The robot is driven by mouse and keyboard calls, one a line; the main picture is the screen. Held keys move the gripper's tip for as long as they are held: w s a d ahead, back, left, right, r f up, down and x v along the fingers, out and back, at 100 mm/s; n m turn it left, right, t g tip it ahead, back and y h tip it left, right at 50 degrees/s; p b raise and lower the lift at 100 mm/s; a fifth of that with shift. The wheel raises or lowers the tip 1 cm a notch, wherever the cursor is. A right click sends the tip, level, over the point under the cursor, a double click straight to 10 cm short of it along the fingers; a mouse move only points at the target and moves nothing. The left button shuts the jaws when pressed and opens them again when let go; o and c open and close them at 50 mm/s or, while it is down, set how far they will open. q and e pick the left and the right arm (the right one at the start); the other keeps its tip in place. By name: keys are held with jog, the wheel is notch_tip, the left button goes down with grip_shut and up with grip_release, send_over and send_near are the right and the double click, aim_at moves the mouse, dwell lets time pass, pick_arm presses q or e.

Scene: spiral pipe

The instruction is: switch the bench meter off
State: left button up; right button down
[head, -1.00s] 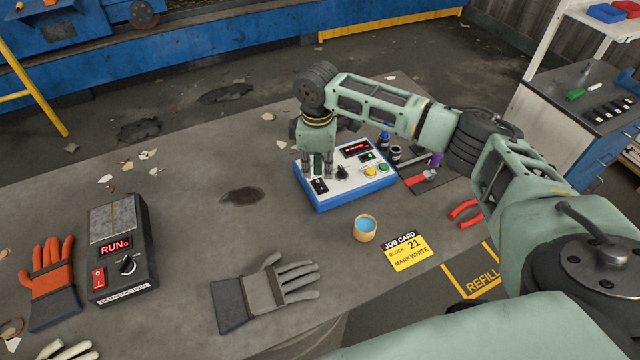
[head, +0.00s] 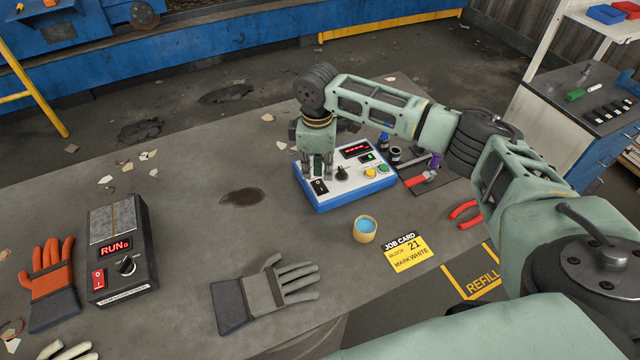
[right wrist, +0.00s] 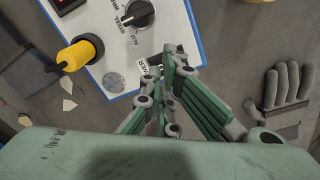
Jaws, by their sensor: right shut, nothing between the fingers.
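The bench meter (head: 345,186) is a blue-edged white box on the bench. It has a lit red display, a black knob, a green light and coloured buttons. A black rocker switch (head: 320,187) sits at its front left. My right gripper (head: 318,176) points down over that switch end, shut and empty. In the right wrist view, the fingertips (right wrist: 163,72) are by the POWER label, below the knob (right wrist: 138,13). They hide the switch there, so I cannot tell whether they touch it. My left gripper is out of view.
A dark demagnetiser (head: 122,250) with a red rocker switch stands at left beside an orange glove (head: 48,268). A grey glove (head: 265,293), a small cup (head: 365,229) and a yellow job card (head: 407,252) lie in front.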

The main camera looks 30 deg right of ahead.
aim_at(318, 182)
jog(key=shift+f, duration=0.25)
jog(key=shift+f+b, duration=0.3)
jog(key=shift+f, duration=0.55)
dwell(0.6)
jog(key=shift+s+f, duration=0.1)
jog(key=shift+f, duration=0.05)
jog(key=shift+r+p, duration=0.8)
jog(key=shift+p, duration=0.2)
notch_tip(318, 182, up, 6)
jog(key=p, duration=0.6)
jog(key=shift+f, duration=0.25)
jog(key=shift+f, duration=0.1)
